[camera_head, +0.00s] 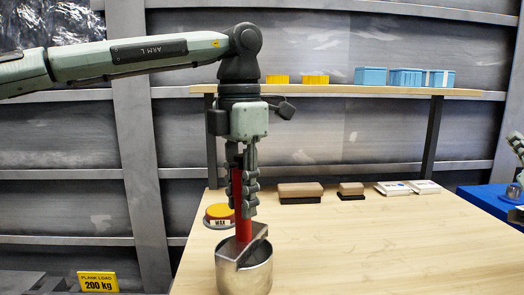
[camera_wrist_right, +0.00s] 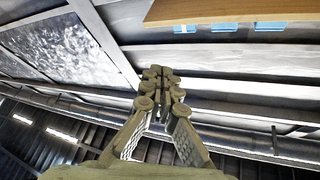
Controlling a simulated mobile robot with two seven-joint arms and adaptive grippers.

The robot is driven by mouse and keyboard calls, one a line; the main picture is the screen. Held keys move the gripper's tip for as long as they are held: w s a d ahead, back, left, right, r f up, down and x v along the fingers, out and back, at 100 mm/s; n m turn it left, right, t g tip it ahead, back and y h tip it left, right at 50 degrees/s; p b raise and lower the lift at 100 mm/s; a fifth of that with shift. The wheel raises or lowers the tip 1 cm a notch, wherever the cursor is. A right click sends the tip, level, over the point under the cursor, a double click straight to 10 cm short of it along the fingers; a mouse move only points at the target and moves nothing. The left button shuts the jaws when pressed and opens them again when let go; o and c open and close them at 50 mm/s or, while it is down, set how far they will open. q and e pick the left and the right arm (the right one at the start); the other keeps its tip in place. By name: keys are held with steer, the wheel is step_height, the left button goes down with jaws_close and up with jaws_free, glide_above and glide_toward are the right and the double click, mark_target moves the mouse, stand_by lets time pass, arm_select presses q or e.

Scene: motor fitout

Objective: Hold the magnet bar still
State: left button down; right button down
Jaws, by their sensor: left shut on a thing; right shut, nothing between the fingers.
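The red magnet bar (camera_head: 237,186) stands nearly upright in the head view. My left gripper (camera_head: 244,205) comes down from above and is shut on it, with fingers on both sides. The bar's lower end goes down to a flat grey metal piece (camera_head: 236,253) at the mouth of a round metal cup (camera_head: 246,278) on the table. The bar's bottom end is hidden there. My right gripper (camera_wrist_right: 160,75) is shut and empty in the right wrist view, pointing toward the wall and away from the bar.
A yellow-topped WAX tin (camera_head: 218,212) stands just behind the cup. A shelf (camera_head: 340,90) above holds yellow and blue containers. The table's middle and right are clear.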

steer(key=w+a+r+n+y, duration=0.25)
steer(key=a+n+y, duration=0.25)
steer(key=a+y, duration=0.35)
steer(key=w+a+r+n+t+y, duration=0.1)
steer(key=a+r+n+y, duration=0.2)
steer(key=a+n+y, duration=0.45)
steer(key=w+a+r+n+y, duration=0.1)
steer(key=a+r+n+y, duration=0.2)
steer(key=a+y, duration=0.75)
steer(key=s+a+f+n+g+y, duration=0.2)
steer(key=s+a+f+n+g, duration=0.2)
steer(key=g, duration=0.7)
steer(key=s+a+f+n+g+y, duration=0.3)
steer(key=a+f+n+g, duration=0.5)
steer(key=a+g, duration=0.3)
steer(key=a, duration=0.2)
steer(key=shift+s+a, duration=0.3)
steer(key=shift+s, duration=0.1)
steer(key=shift+n, duration=0.25)
steer(key=x, duration=1)
